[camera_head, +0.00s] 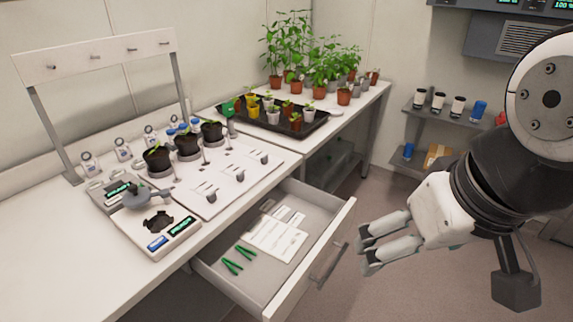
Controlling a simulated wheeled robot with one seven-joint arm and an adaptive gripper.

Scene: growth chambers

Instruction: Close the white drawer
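The white drawer (335,228) is pulled out from under the white bench. Its front panel faces right and carries a grey bar handle (329,266). Inside lie green tweezers (238,256) and white cards or trays (277,234). My gripper (368,251) is to the right of the drawer front, near the handle in the picture, with its fingers pointing left. A gap shows between its two fingers, and nothing is between them. I cannot tell whether the fingertips touch anything; they appear apart from the drawer.
The bench (60,255) above the drawer holds a scale (158,226), black pots (187,145) and a black tray (272,124) with seedlings. Potted plants (322,70) stand at the back. A wall shelf (450,117) holds bottles at right. Floor right of the drawer is clear.

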